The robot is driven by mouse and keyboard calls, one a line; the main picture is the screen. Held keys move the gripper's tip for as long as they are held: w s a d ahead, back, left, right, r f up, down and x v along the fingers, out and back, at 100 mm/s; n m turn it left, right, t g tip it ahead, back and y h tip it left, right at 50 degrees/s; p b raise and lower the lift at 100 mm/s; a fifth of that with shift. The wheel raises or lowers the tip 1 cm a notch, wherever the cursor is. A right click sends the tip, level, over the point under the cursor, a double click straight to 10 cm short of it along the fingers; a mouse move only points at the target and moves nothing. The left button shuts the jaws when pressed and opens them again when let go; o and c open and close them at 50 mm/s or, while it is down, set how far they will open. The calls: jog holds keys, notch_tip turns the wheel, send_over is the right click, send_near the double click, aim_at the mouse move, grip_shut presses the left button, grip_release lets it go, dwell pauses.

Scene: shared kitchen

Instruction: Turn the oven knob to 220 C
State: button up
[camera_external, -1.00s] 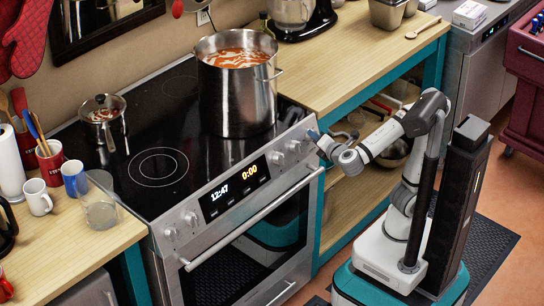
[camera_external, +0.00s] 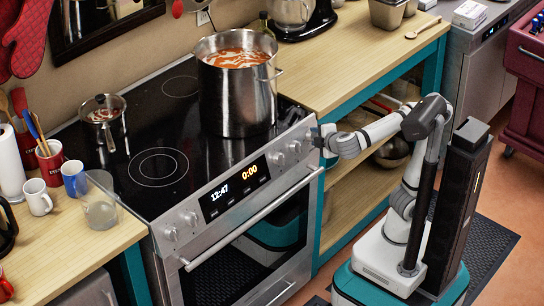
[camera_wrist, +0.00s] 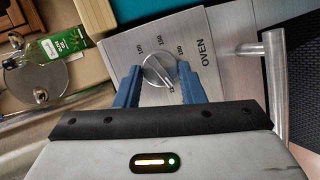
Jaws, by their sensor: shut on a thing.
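The oven knob (camera_wrist: 159,71) is a round silver dial on the brushed steel panel, beside the printed word OVEN and small temperature numbers. My gripper (camera_wrist: 157,76) has its two blue fingers on either side of the knob, shut on it. The knob's pointer line shows, but I cannot tell which number it marks. In the outside view my gripper (camera_external: 319,139) is at the right end of the oven's front panel (camera_external: 240,192), and it hides the knob there.
Other knobs (camera_external: 286,154) sit just left of my gripper. A large steel pot (camera_external: 237,100) of red soup stands on the cooktop above. The oven handle bar (camera_external: 255,218) runs below the panel.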

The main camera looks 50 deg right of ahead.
dwell(0.4)
jog(key=o, duration=1)
jog(key=p+v, duration=0.3)
jog(key=v, duration=0.5)
jog(key=shift+d, duration=0.1)
